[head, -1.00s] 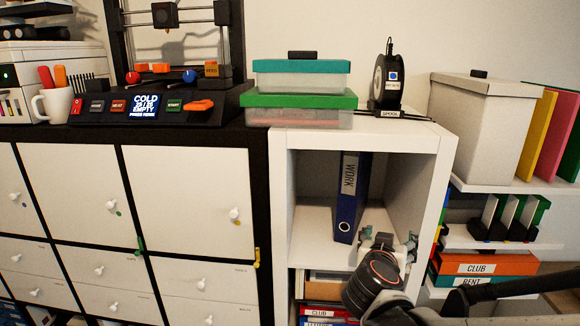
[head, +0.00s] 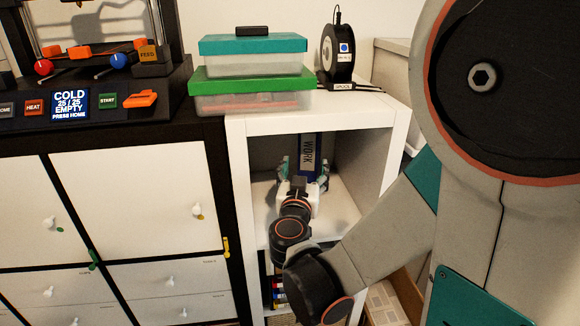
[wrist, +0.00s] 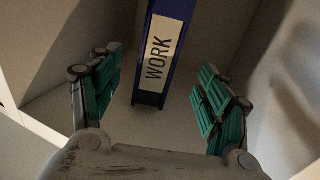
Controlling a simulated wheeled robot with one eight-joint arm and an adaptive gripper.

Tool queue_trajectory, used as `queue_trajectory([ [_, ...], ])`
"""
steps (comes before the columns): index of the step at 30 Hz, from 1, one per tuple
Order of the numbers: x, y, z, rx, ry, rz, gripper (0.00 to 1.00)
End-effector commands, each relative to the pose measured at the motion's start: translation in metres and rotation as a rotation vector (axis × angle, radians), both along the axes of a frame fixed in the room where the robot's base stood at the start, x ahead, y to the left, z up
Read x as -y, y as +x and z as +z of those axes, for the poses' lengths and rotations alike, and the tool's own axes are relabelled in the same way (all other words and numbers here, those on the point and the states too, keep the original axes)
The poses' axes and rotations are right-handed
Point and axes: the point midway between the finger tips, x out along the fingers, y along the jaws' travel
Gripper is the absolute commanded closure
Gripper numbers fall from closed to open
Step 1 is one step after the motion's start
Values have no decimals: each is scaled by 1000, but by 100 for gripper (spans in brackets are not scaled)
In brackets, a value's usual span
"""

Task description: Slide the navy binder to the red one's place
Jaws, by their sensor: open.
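The navy binder (head: 307,153) stands upright in the upper compartment of the white shelf (head: 236,190), its spine labelled WORK. It also shows in the wrist view (wrist: 157,60), upper middle, with its foot on the compartment floor. My gripper (head: 303,170) is inside the compartment in front of the binder. Its teal fingers (wrist: 158,75) are open, one on each side of the spine, with a gap on both sides. Neither finger visibly touches it. I see no red binder standing in the upper compartment; my arm and the frame hide parts of it.
Two lidded boxes, teal (head: 252,44) over green (head: 250,83), and a black spool stand (head: 338,55) are on the shelf top. The black cabinet with white doors (head: 135,195) is left. Floor beside the binder is clear in the wrist view. My arm covers the right.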

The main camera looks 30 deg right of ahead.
Motion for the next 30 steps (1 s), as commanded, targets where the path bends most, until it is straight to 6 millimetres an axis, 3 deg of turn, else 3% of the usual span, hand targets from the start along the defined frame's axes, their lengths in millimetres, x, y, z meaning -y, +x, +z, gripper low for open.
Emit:
queue_trajectory([
  [5, 11, 15, 0, 0, 0, -3, 30],
  [21, 63, 91, 0, -1, 1, -2, 30],
  [30, 76, 111, 0, -1, 1, -1, 30],
])
